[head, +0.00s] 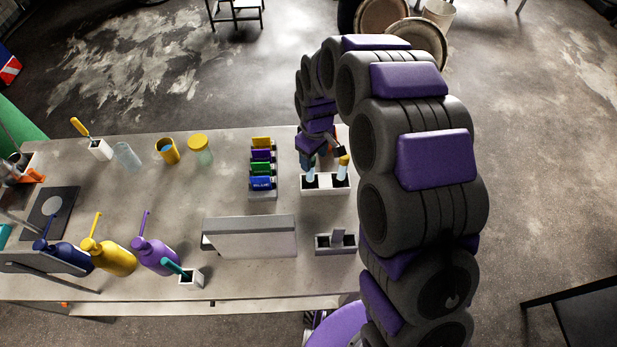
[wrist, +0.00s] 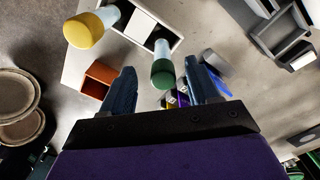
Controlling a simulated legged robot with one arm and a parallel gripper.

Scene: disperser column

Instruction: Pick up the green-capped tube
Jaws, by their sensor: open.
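The green-capped tube (wrist: 162,72) stands in a white two-hole rack (wrist: 136,38) and shows between my fingertips in the wrist view. My gripper (wrist: 165,68) is open, with one dark blue finger on each side of the tube and a gap to both; I cannot tell how far the fingertips are from it in depth. In the head view my gripper (head: 308,160) is above the left hole of the rack (head: 326,188). The pale tube body (head: 310,174) shows below it, and the green cap is hidden there.
A yellow-capped tube (wrist: 85,29) stands in the rack's other hole, close by. An orange box (wrist: 99,79) is beside the rack. Coloured blocks (head: 262,168) lie left of the rack in the head view, and a grey holder (head: 336,243) is nearer the table's front.

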